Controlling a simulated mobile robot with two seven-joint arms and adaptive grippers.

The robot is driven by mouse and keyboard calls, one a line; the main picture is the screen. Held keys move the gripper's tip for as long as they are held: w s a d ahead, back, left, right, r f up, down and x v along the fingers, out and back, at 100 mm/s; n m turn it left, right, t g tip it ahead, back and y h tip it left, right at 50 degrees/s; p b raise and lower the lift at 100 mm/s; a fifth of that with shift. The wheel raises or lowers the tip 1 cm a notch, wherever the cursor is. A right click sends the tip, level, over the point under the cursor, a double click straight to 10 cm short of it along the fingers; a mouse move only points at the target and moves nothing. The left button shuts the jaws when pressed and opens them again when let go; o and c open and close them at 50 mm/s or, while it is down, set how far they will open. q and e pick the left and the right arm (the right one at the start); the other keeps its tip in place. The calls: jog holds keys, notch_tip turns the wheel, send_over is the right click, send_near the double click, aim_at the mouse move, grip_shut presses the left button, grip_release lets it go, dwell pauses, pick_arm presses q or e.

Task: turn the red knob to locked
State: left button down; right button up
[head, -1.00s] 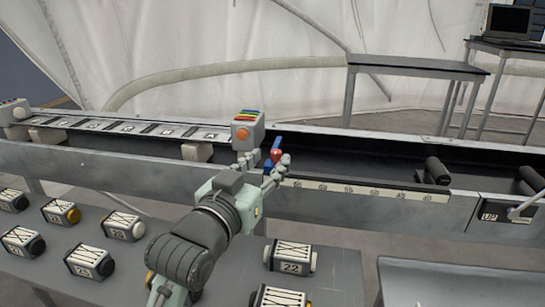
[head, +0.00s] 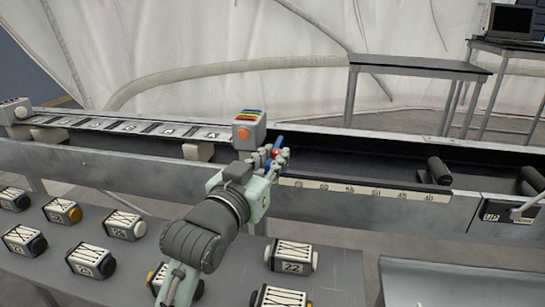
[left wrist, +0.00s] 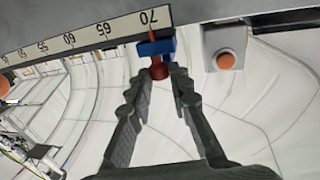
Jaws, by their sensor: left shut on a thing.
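The red knob (head: 275,152) is a small round piece on a blue slider (head: 279,141) at the front rail of the long grey trough. In the left wrist view the red knob (left wrist: 158,72) sits below the blue slider (left wrist: 155,48), whose red pointer is near the 70 mark of the scale. My left gripper (head: 274,157) is shut on the red knob, with a finger on each side. In the left wrist view its dark fingertips (left wrist: 159,76) flank the knob. The fingers partly hide the knob in the head view. My right gripper is not in view.
A grey box with an orange button (head: 244,133) and coloured stripes stands just left of the knob. The number scale (head: 370,192) runs right along the rail. Several numbered blocks (head: 290,257) lie on the near table. The trough's right stretch holds dark rollers (head: 439,170).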

pick_arm(q)
jog(key=shift+w+a+m+g+h, duration=0.1)
jog(key=shift+a+m+g+h, duration=0.05)
jog(key=shift+m+g+h, duration=0.7)
jog(key=shift+w+a+m+g+h, duration=0.15)
jog(key=shift+m+g+h, duration=0.2)
jog(key=shift+m+h, duration=0.55)
jog(key=shift+s+n+h, duration=0.1)
jog(key=shift+n+h, duration=0.15)
jog(key=c, duration=1.4)
grip_release()
jog(key=v, duration=1.2)
